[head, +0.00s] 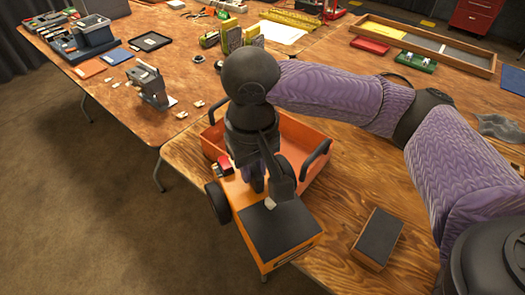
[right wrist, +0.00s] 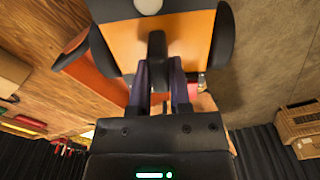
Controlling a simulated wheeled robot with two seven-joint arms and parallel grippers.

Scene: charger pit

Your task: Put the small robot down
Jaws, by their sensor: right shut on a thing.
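The small robot (head: 280,233) has an orange body, a black top pad and black wheels (head: 217,203). My right gripper (head: 256,182) comes down on it from above in the head view and is shut on its dark upright post. In the right wrist view, the fingers (right wrist: 160,90) close around this post (right wrist: 157,52), with the orange body (right wrist: 185,38) between two black wheels. The small robot overlaps the table's left front edge in the head view; I cannot tell its exact height above the table. My left gripper is not in view.
An orange-red tray (head: 318,178) with black handles is just behind the small robot on the wooden table (head: 345,205). A dark-topped block (head: 378,238) lies to the right. Another table (head: 105,95) on the left holds bins and small parts. Bare floor (head: 85,205) is at left.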

